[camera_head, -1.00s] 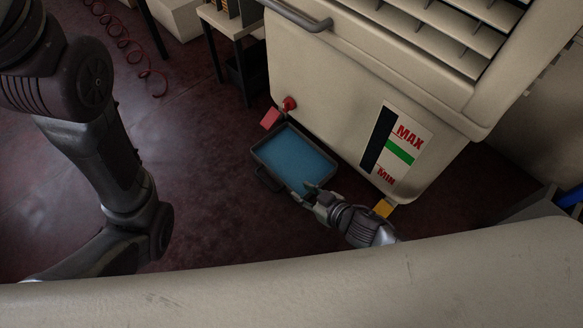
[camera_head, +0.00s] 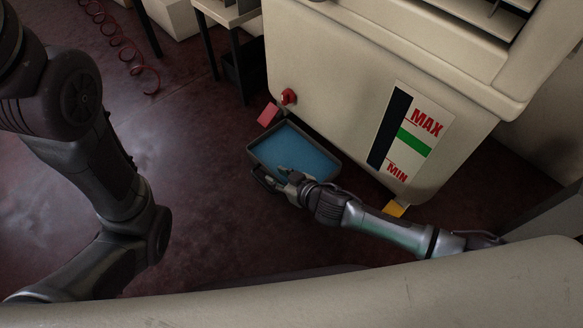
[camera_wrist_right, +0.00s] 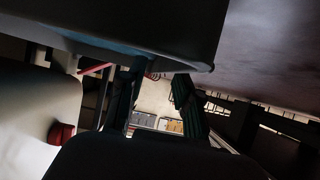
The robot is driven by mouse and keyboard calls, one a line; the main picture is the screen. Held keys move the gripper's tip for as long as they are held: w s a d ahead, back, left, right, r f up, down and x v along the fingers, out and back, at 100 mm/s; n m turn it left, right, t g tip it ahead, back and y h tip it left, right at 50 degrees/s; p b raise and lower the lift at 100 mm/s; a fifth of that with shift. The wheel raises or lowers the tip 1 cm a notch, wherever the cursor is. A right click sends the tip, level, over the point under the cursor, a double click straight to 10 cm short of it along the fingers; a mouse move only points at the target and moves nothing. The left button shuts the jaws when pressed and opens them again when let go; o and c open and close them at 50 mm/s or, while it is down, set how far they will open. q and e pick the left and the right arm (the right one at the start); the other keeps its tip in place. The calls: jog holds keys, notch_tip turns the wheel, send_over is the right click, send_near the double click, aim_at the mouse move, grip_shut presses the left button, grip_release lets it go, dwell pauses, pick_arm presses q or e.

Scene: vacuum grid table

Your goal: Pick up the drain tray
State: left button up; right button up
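The drain tray (camera_head: 335,168) is a dark, shallow rectangular pan holding blue liquid (camera_head: 300,148). It sits on the floor against the machine's lower front. My right gripper (camera_head: 275,178) is at the tray's near left side, where the handle is, with one finger over the tray's edge. In the right wrist view the tray (camera_wrist_right: 150,22) fills the top, and the two fingers of my right gripper (camera_wrist_right: 155,108) are apart, close under it. Whether they touch the handle I cannot tell. My left arm shows at the left, but its gripper is out of sight.
The beige machine (camera_head: 330,100) with a MAX/MIN level gauge (camera_head: 410,137) stands behind the tray. A red valve knob (camera_head: 288,97) and red tag (camera_head: 268,114) are just above the tray. A red coiled hose (camera_head: 125,50) lies further back. The floor left of the tray is clear.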

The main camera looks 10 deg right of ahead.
jog(key=shift+b+x, duration=0.6)
jog(key=shift+x, duration=0.6)
grip_shut()
jog(key=shift+r, duration=0.1)
